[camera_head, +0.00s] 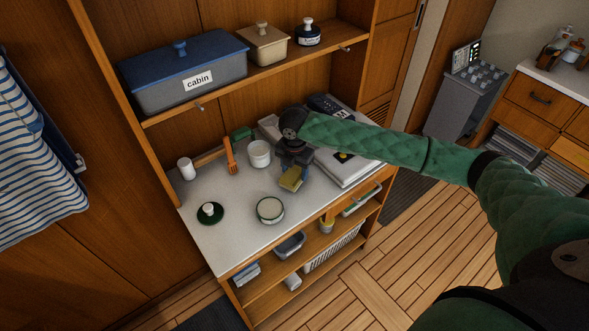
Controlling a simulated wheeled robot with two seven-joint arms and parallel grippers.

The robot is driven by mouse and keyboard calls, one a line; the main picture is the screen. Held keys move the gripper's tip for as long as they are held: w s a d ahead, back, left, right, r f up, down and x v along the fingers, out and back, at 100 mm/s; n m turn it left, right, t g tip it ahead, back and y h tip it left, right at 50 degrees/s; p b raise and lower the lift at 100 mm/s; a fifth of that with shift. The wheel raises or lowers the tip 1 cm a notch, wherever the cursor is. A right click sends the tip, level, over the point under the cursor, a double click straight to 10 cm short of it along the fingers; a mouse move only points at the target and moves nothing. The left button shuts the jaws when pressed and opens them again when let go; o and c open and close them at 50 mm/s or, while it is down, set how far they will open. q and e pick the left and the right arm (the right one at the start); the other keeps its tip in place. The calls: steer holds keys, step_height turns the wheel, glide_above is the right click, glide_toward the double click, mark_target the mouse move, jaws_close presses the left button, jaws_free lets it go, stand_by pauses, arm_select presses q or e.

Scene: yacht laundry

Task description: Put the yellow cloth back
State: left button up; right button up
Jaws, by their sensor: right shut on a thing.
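The yellow cloth (291,179) is a small folded piece over the white counter, between a white cup and a round open tin. My right gripper (293,166), dark grey, reaches down from above and is shut on the cloth. I cannot tell whether the cloth touches the counter. The round tin (270,210) stands just in front of the cloth, with a pale inside. A dark green round lid with a white knob (210,212) lies to its left. My left gripper is out of view.
The white counter (236,241) is clear at its front left. A white cup (259,154), an orange brush (231,158) and a white cylinder (186,168) stand behind. A shelf above holds the blue-lidded cabin box (185,75). Pale folded fabric (342,170) lies at right.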

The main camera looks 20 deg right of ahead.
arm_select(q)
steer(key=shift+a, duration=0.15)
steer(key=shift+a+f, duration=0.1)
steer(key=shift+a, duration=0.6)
arm_select(e)
steer(key=shift+f, duration=0.45)
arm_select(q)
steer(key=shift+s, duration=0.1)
arm_select(e)
steer(key=shift+f, duration=0.1)
steer(key=o, duration=0.8)
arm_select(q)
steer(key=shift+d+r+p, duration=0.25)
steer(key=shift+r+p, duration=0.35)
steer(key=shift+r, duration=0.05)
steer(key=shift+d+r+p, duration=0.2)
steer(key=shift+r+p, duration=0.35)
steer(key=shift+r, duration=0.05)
arm_select(e)
steer(key=shift+r, duration=1.55)
